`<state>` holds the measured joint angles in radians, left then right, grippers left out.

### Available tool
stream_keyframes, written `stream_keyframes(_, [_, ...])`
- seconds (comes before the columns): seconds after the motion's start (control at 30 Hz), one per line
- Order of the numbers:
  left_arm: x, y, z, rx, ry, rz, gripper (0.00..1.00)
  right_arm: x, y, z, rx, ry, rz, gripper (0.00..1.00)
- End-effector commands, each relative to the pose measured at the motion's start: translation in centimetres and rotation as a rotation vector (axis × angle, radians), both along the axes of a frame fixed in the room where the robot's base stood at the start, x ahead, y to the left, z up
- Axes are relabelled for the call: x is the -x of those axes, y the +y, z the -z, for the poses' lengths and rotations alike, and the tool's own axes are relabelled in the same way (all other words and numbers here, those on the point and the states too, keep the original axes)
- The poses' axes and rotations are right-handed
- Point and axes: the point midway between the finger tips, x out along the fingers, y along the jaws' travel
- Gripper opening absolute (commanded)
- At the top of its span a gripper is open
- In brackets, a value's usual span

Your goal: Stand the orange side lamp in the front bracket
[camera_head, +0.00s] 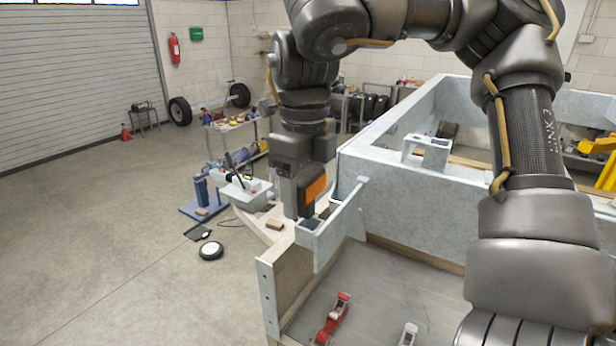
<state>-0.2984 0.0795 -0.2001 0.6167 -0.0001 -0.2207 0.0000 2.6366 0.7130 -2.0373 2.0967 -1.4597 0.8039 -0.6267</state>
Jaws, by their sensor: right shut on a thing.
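The orange side lamp (316,188) shows as an orange face in a dark housing. My right gripper (305,200) is shut on it and points down, holding it upright. The lamp is just above and behind a grey metal bracket (335,232) at the near left corner of the trailer frame. A dark pocket (310,224) shows at the bracket's left end, just below the gripper. The lamp's lower end is partly hidden, and I cannot tell whether it touches the bracket. My left gripper is not in view.
A second grey bracket with openings (428,152) stands farther back on the trailer frame (400,185). A red clamp-like tool (332,318) and a small white item (408,334) lie on the trailer floor. Open floor lies left.

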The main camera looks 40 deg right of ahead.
Motion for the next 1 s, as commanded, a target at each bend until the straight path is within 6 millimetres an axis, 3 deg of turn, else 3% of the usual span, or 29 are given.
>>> stream_keyframes(0.03, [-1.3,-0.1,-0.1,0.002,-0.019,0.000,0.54,0.0,0.0,0.1,-0.001,-0.001,0.000,0.38])
stream_keyframes(0.13, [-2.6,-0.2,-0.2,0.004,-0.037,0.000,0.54,0.0,0.0,0.2,-0.002,-0.002,0.000,0.38])
stream_keyframes(0.23, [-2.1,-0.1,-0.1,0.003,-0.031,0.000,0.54,0.0,0.0,0.2,-0.002,-0.002,0.000,0.38])
stream_keyframes(0.4, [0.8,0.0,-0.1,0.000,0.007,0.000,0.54,0.0,0.0,0.2,-0.001,-0.002,0.000,0.38])
stream_keyframes(0.5, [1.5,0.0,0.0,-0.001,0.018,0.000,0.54,0.0,0.0,0.3,-0.001,-0.002,0.000,0.38])
stream_keyframes(0.83, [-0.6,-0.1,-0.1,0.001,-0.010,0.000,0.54,-0.7,0.1,0.2,-0.001,-0.003,-0.001,0.38])
stream_keyframes(1.0, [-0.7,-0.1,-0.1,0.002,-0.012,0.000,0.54,-0.7,0.1,0.2,-0.001,-0.003,-0.001,0.38])
